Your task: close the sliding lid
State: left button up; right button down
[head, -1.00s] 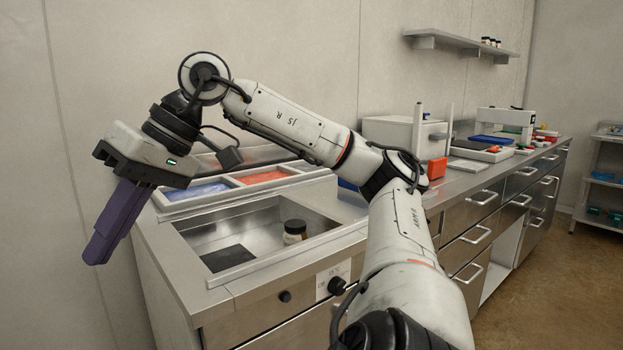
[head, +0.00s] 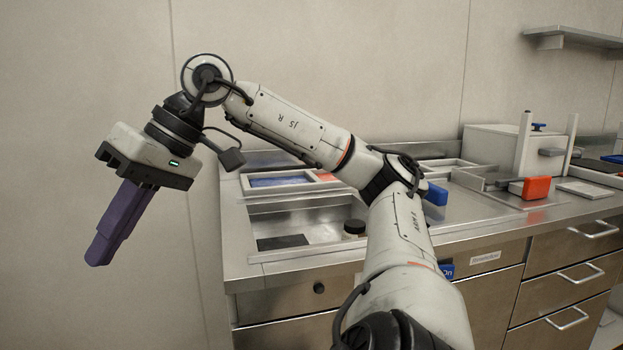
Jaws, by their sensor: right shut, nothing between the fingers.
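My right gripper (head: 102,252) has long purple fingers pressed together, pointing down and left. It is empty and in front of the bare wall, left of the counter. An open sunken metal basin (head: 330,253) is in the counter at the middle of the head view. A dark flat plate (head: 283,242) and a dark-capped jar (head: 354,229) are in it. I cannot make out for certain which part is the sliding lid; my right arm hides part of the basin's right side. My left gripper is not in view.
Framed blue (head: 283,181) and red trays lie behind the basin. To its right are a blue-topped container (head: 437,194), a red block (head: 537,188) and a white box (head: 490,150) with upright posts. A wall shelf (head: 560,38) hangs at upper right.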

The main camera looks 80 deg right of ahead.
aim_at(436, 196)
jog(key=k, duration=1.85)
jog(key=z, duration=1.65)
jog(key=i, duration=1.7)
